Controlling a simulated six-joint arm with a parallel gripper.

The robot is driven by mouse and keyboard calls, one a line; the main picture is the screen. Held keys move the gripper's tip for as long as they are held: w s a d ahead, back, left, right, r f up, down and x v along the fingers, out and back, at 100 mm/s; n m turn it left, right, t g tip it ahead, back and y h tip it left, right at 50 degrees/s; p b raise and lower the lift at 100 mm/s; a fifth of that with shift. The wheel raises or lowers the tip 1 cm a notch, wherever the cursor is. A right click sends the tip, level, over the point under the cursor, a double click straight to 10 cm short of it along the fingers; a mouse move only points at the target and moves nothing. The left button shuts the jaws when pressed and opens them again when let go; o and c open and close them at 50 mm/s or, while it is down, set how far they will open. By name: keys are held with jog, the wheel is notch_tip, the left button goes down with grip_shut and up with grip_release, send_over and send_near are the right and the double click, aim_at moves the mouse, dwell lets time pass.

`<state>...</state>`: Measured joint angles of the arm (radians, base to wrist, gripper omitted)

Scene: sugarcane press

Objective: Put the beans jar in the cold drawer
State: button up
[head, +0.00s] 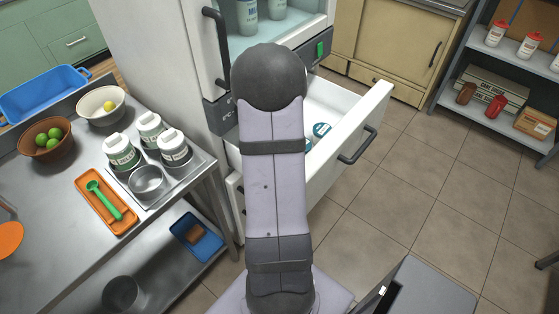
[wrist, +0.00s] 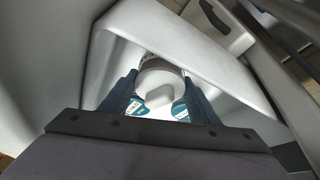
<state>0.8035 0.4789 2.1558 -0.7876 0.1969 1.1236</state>
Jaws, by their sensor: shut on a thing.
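My gripper shows in the wrist view (wrist: 160,88), its two blue fingers shut on a pale, white-lidded jar (wrist: 160,78). The held jar's label is hidden, so I cannot read whether it says beans. The cold drawer (head: 350,128) of the white fridge is pulled out in the head view, and its pale wall (wrist: 205,65) shows in the wrist view. The held jar is over or inside the drawer; its height above the floor of it is unclear. Blue-labelled containers (head: 321,129) lie in the drawer, close to the jar. My arm hides the gripper in the head view.
Several white-lidded jars with dark green labels (head: 122,152) stand on the steel counter at left, beside a metal cup (head: 147,182) and an orange tray (head: 106,204). The fridge's upper compartment holds bottles (head: 247,14). The tiled floor right of the drawer is clear.

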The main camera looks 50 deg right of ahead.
jog(key=o, duration=1.8)
jog(key=shift+r, duration=0.1)
jog(key=shift+r+p, duration=0.25)
jog(key=shift+p, duration=0.1)
jog(key=p+v, duration=0.2)
jog(key=v, duration=0.9)
jog(key=shift+a+r+p, duration=0.2)
jog(key=shift+a+p, duration=0.1)
jog(key=shift+p, duration=0.05)
